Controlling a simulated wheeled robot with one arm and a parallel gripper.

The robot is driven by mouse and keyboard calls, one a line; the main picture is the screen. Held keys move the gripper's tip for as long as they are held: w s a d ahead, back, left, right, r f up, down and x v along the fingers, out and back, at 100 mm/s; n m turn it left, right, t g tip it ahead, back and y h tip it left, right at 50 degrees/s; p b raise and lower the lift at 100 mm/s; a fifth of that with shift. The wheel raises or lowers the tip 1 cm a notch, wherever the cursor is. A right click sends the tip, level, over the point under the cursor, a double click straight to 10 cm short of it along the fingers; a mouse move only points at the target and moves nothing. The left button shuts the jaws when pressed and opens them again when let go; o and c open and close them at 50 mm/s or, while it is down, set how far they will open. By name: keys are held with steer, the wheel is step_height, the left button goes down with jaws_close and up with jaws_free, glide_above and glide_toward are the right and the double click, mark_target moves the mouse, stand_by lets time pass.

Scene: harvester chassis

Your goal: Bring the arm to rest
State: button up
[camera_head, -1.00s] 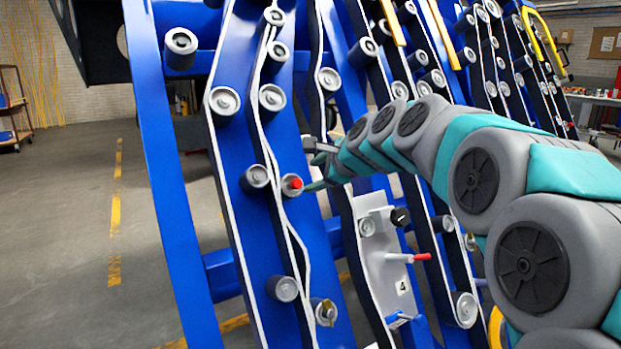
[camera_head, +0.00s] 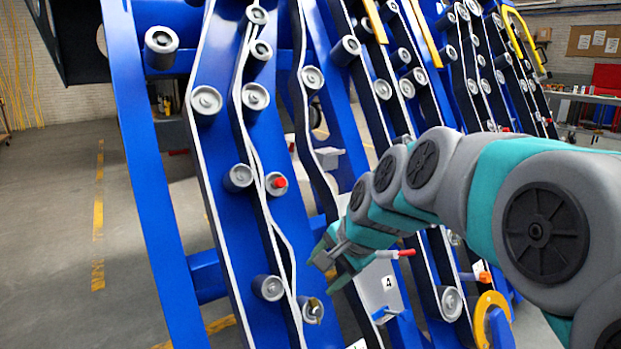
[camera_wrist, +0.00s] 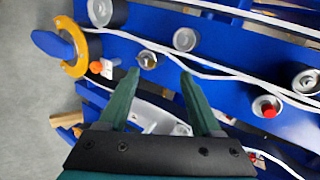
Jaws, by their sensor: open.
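My gripper (camera_head: 326,266) is open and empty in the head view, at the end of my grey and teal arm, in front of the blue harvester chassis (camera_head: 150,190). In the wrist view my gripper (camera_wrist: 160,75) shows two green fingers spread apart, with a roller that has a metal tab (camera_wrist: 147,60) beyond the gap between them. A red-tipped roller (camera_head: 277,184) sits up and left of the gripper in the head view. A grey plate marked 4 (camera_head: 385,285) is just right of the gripper, partly hidden by my arm.
Many grey rollers with belts line the blue beams close around my gripper. A red-tipped pin (camera_head: 405,253) sticks out beside my arm. A yellow ring (camera_head: 490,305) is at lower right. The floor at left (camera_head: 60,230) is clear.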

steer(key=s+d+f+n+g+h, duration=0.1)
steer(key=s+d+f+n+g, duration=0.1)
steer(key=s, duration=0.8)
steer(key=s+d+f+n+g+h, duration=0.1)
steer(key=s+d+f+n, duration=0.3)
steer(key=s, duration=0.6)
steer(key=s+d+f+n+g+h, duration=0.2)
steer(key=s+d+f, duration=0.4)
steer(key=s, duration=0.5)
step_height(320, 180, down, 2)
steer(key=shift+d+f+n+g, duration=0.1)
steer(key=shift+d+n+g, duration=0.15)
steer(key=shift+n+g, duration=0.65)
